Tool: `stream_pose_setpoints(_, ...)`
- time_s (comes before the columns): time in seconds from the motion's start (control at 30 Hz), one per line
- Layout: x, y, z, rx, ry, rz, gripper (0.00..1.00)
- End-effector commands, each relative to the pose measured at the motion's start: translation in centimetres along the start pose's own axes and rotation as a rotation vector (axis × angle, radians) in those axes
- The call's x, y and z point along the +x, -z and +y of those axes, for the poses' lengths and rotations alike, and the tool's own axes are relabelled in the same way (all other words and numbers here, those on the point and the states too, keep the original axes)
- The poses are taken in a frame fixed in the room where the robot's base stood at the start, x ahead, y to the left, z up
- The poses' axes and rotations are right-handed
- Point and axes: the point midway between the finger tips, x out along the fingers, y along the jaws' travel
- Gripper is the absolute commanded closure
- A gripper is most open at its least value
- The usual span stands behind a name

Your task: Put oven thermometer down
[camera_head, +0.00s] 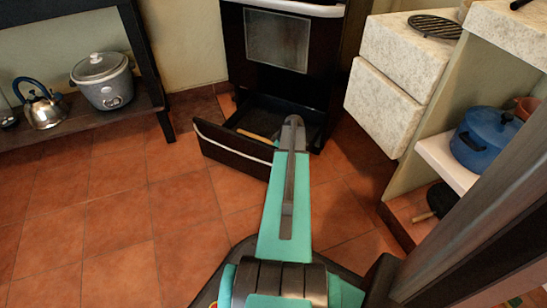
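I cannot make out an oven thermometer in this view. My teal and grey arm reaches forward from the bottom centre, and its far end overlaps the open lower drawer (230,147) of the dark oven (236,40). My gripper does not show; it is hidden beyond the arm's far end, so I cannot see whether it holds anything. A light wooden stick-like thing (255,136) lies in the drawer, just left of the arm.
A dark low shelf (130,112) at the left holds a kettle (42,108) and a slow cooker (103,80). At the right are stone-fronted drawers (385,98), a round black grate (435,26) and a blue pot (486,140). The tiled floor at left is clear.

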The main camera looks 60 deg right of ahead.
Motion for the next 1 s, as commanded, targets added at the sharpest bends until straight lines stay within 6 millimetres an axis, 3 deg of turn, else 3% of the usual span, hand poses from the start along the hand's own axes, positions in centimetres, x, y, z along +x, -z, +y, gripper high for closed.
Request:
stream_pose_setpoints(0.33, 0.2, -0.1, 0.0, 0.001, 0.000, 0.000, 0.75)
stream_pose_setpoints(0.37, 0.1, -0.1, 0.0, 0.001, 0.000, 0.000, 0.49)
stream_pose_setpoints(0.47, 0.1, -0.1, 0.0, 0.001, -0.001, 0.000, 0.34)
stream_pose_setpoints(0.8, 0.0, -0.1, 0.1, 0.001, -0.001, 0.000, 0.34)
stream_pose_setpoints(1.0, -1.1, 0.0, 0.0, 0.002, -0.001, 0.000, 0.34)
